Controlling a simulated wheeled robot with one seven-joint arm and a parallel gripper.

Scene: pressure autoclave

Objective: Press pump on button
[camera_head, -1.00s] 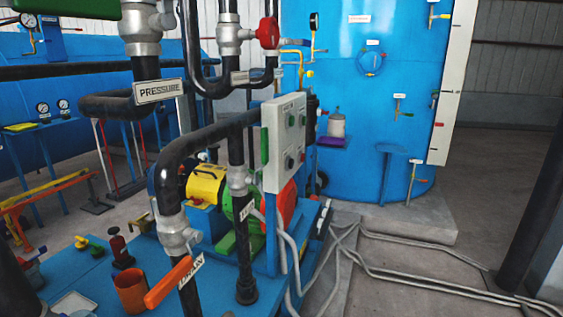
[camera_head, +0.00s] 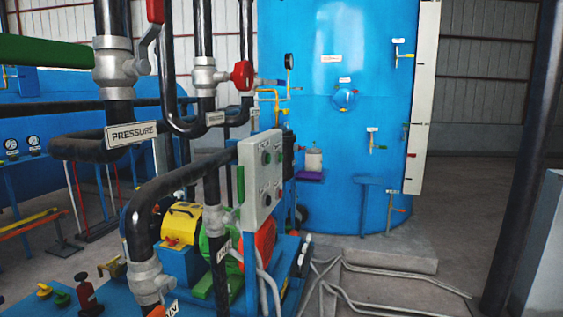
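A grey control box (camera_head: 261,180) stands on the pump stand near the middle of the view, seen at an angle. Its face carries several small round buttons, some of them green, in an upper and a lower group. The labels on it are too small to read, so I cannot tell which one is pump on. Below and behind it is the pump with a yellow motor (camera_head: 181,222), a green part and a red-orange part. My gripper is not in view.
Black pipes with valves and a PRESSURE sign (camera_head: 131,134) stand in front and left of the box. A large blue tank (camera_head: 330,110) stands behind. Grey conduits (camera_head: 375,285) cross the floor at right. A dark post (camera_head: 517,160) stands far right.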

